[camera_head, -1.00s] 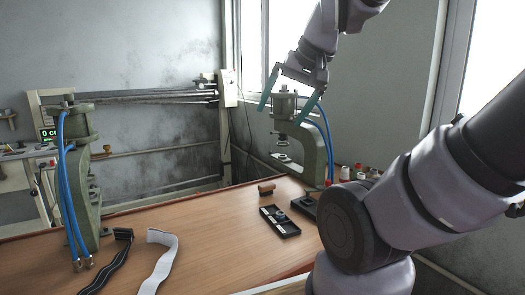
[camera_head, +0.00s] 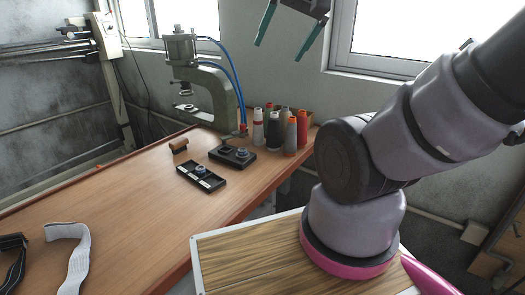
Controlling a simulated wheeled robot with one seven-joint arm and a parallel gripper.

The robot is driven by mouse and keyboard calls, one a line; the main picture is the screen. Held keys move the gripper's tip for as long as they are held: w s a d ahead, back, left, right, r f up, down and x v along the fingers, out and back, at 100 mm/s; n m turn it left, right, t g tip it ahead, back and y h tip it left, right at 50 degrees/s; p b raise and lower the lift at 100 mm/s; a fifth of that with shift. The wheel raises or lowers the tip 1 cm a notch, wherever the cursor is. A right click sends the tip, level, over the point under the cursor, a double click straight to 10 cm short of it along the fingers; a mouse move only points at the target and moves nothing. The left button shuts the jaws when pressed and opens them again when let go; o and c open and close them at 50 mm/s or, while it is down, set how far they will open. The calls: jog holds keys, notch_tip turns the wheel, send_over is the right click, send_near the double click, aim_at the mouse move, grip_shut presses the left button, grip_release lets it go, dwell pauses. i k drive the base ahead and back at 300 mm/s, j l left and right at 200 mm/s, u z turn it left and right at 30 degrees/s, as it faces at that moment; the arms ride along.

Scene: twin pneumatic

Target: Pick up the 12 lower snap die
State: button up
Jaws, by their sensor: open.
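My gripper (camera_head: 281,52) hangs at the top of the head view, its two teal fingers spread apart with nothing between them. It is high above the table, in front of the wall and window. A black tray (camera_head: 213,184) on the wooden table holds a small round metal die (camera_head: 201,169) and has pale labels along its front. A second black tray (camera_head: 247,159) behind it to the right holds small round pieces, among them one with a metallic top (camera_head: 242,153). The labels are too small to read, so I cannot tell which piece is the 12 lower snap die.
A green pneumatic press (camera_head: 222,95) with blue hoses stands at the table's back. Several thread spools (camera_head: 274,132) stand right of the trays. A small brown block (camera_head: 179,146) lies left of them. A white strap (camera_head: 72,262) lies front left; the table's middle is clear.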

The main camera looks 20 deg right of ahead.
aim_at(242, 152)
jog(key=j+z, duration=0.15)
jog(key=z, duration=0.25)
jog(key=k+j+z, duration=0.1)
jog(key=z, duration=0.3)
jog(key=k+j+z, duration=0.1)
jog(key=z, duration=0.3)
jog(key=j, duration=0.1)
